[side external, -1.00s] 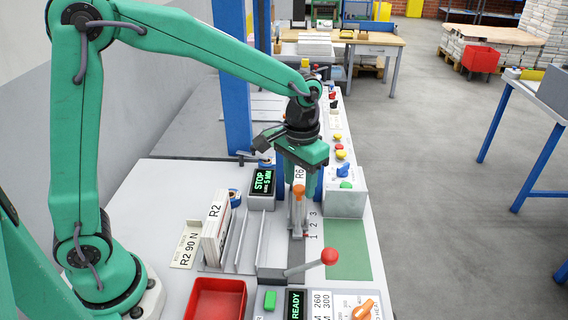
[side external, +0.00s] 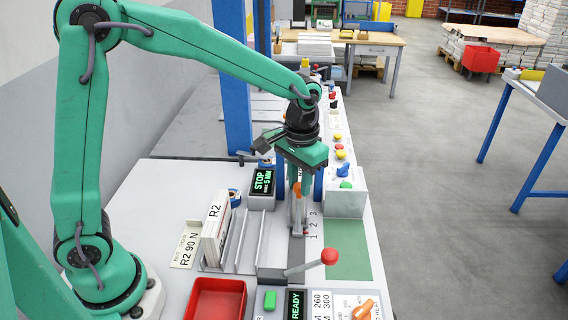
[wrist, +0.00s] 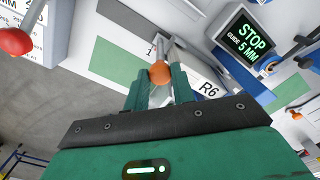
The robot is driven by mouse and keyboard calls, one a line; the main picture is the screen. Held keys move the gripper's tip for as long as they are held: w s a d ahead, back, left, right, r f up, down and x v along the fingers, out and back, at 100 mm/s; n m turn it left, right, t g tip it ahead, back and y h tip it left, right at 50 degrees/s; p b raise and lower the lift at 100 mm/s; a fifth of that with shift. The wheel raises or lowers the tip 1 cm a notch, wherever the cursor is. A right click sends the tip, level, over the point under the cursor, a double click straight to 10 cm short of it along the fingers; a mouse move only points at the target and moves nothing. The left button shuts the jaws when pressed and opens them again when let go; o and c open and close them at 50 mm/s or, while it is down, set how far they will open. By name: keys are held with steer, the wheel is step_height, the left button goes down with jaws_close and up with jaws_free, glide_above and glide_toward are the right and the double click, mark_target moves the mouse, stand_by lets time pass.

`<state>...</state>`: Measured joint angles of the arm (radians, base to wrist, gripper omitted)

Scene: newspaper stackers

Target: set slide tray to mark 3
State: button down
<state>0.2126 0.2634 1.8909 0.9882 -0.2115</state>
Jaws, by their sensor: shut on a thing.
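My gripper (side external: 299,194) is lowered at the slide tray, with its fingers shut around the orange knob (wrist: 160,72). In the side view the knob is partly covered by the fingers. The slide tray (side external: 298,222) is a narrow grey piece in a track beside the printed marks 1, 2 and 3 (side external: 313,225). Its near end stands by mark 1; its exact setting cannot be told. The wrist view shows a white R6 label (wrist: 208,87) just beyond the fingers.
A red-knobbed lever (side external: 329,256) reaches across close in front of the track. Grey upright dividers with an R2 stack (side external: 215,232) stand to the left. A STOP display (side external: 262,181) and a grey button box (side external: 345,200) flank the gripper. A red bin (side external: 216,300) is nearer.

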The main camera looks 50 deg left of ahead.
steer(key=w+a, duration=0.5)
steer(key=shift+w, duration=0.15)
steer(key=c, duration=1.2)
jaws_free()
steer(key=shift+r, duration=0.15)
step_height(320, 180, up, 8)
steer(key=shift+f, duration=0.2)
